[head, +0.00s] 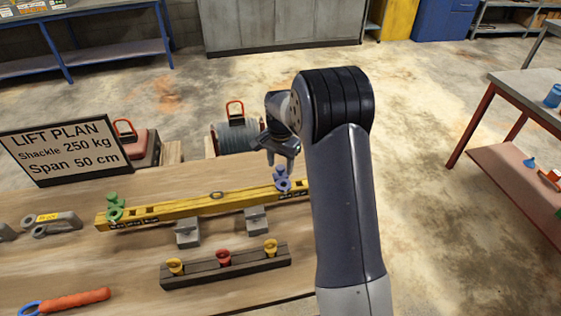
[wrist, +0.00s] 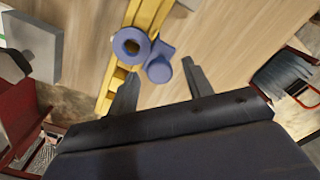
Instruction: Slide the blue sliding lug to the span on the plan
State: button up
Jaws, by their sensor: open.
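The blue sliding lug (head: 282,180) sits on the right part of the yellow beam (head: 185,210). In the wrist view the lug (wrist: 160,66) shows a round eye and a rounded knob beside it, on the yellow beam (wrist: 151,14). My gripper (head: 284,160) is above the lug in the head view. In the wrist view its two fingers (wrist: 159,84) are apart, with the lug between and just beyond their tips; contact cannot be told. The lift plan sign (head: 63,146) reads "Shackle 250 kg, Span 50 cm". A green lug (head: 115,207) is at the beam's left end.
Two grey supports (head: 188,234) hold the beam. A dark rack (head: 226,268) with red and yellow pieces lies in front. Shackles (head: 52,224) and an orange-handled tool (head: 65,302) lie left. A cable drum (head: 236,136) stands behind; my arm hides the beam's right end.

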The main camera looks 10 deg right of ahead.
jog(key=shift+f, duration=0.15)
jog(key=shift+c, duration=0.3)
grip_shut()
